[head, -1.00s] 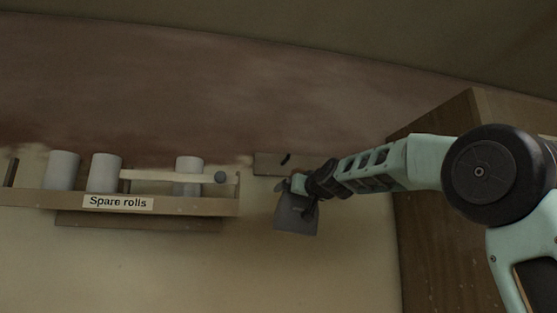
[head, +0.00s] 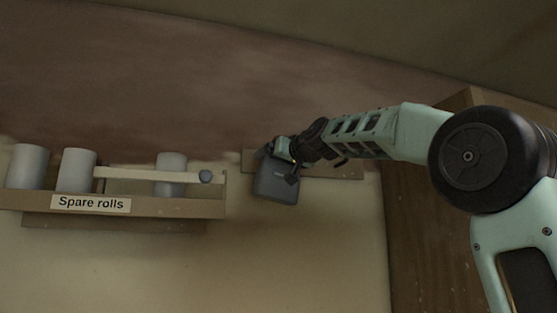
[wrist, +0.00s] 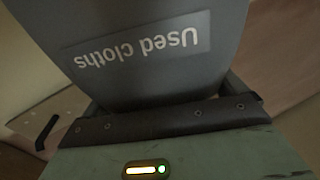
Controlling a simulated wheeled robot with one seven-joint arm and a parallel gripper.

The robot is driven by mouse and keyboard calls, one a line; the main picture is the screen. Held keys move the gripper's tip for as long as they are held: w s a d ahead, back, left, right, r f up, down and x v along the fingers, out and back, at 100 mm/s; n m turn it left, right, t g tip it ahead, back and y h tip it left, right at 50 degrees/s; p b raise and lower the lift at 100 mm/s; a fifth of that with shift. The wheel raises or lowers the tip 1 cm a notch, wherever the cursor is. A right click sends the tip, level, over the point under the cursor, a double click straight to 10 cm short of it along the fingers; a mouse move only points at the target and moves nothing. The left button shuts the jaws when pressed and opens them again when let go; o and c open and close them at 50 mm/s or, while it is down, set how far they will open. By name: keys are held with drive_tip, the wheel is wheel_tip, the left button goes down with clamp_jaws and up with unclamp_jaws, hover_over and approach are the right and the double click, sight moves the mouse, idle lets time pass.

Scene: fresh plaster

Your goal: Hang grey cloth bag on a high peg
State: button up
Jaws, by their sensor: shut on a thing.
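The grey cloth bag (head: 276,187) hangs below my gripper (head: 283,158), which is shut on its top. In the wrist view the bag (wrist: 150,25) fills the upper middle, with a label reading "Used cloths" upside down. A pale peg board (head: 352,172) is on the wall behind my gripper. A dark peg (head: 340,162) shows on it to the right of my gripper, and a dark peg (wrist: 46,130) shows at the left of the wrist view. My gripper and the bag hide part of the board. I cannot tell whether the bag touches a peg.
A brown wooden panel (head: 415,225) stands at the right, beneath my arm. The wall below the bag is clear.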

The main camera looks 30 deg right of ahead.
drive_tip(key=shift+w+d+r+p, duration=0.1)
drive_tip(key=shift+w+d+p, duration=0.05)
drive_tip(key=shift+w+p, duration=0.3)
drive_tip(key=shift+w+d+p, duration=0.15)
drive_tip(key=shift+w+p, duration=0.05)
drive_tip(key=shift+w, duration=0.35)
drive_tip(key=shift+w, duration=0.2)
drive_tip(key=shift+w+d+p, duration=0.2)
drive_tip(key=shift+w+p, duration=0.15)
drive_tip(key=shift+w, duration=0.15)
drive_tip(key=shift+w+d+p, duration=0.15)
drive_tip(key=shift+w+p, duration=0.2)
drive_tip(key=shift+w, duration=0.1)
drive_tip(key=shift+w, duration=0.15)
idle(0.4)
drive_tip(key=w+p, duration=0.1)
drive_tip(key=w+d+p, duration=0.1)
drive_tip(key=w, duration=0.1)
drive_tip(key=shift+w+d+r+p, duration=0.1)
drive_tip(key=shift+w+r+p, duration=0.1)
drive_tip(key=shift+w+p, duration=0.1)
idle(0.6)
